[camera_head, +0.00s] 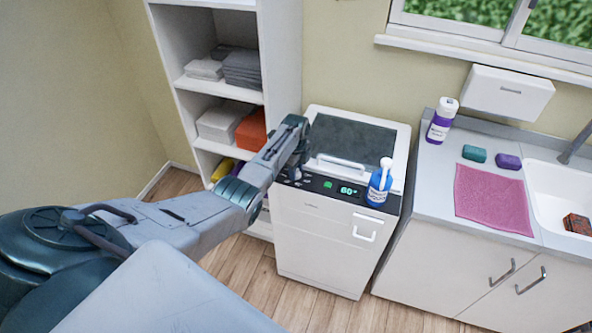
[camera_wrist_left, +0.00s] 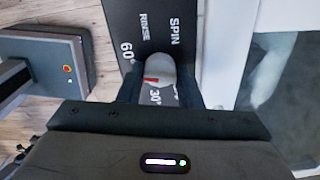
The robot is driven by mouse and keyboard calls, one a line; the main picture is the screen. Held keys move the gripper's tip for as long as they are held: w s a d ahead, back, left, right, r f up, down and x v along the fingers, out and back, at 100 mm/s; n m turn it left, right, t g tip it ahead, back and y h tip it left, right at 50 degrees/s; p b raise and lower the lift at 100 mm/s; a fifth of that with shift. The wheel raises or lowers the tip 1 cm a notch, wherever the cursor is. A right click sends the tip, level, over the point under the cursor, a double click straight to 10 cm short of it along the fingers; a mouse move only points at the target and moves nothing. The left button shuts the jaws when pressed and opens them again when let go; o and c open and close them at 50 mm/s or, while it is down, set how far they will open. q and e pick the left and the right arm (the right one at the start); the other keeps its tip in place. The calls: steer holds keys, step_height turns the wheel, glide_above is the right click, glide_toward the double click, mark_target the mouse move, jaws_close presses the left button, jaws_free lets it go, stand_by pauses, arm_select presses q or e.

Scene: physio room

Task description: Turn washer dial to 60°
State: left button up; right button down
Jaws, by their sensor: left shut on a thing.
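The white washer (camera_head: 325,235) stands against the wall, with a dark control panel (camera_head: 325,184) along its top front edge. Its lit green display (camera_head: 349,190) reads 60°. My left gripper (camera_head: 293,174) is at the panel's left end and hides the dial in the head view. In the left wrist view, the grey dial (camera_wrist_left: 161,68) sits between the fingers of my left gripper (camera_wrist_left: 160,88), which is shut on it. A red mark shows on the dial's left side, near the 60° and 30° labels. RINSE and SPIN labels also show. My right gripper is not in view.
A blue bottle with a white pump (camera_head: 378,184) stands on the washer's right front. A shelf unit (camera_head: 222,85) with folded towels stands left of the washer. A counter (camera_head: 427,190) with a purple bottle (camera_head: 440,122), pink cloth (camera_head: 494,197) and sink (camera_head: 560,195) is right.

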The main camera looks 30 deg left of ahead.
arm_select(q)
steer(key=shift+m, duration=1.5)
steer(key=o, duration=1)
step_height(320, 180, up, 11)
steer(key=b, duration=0.2)
steer(key=shift+b, duration=0.4)
steer(key=shift+f, duration=0.1)
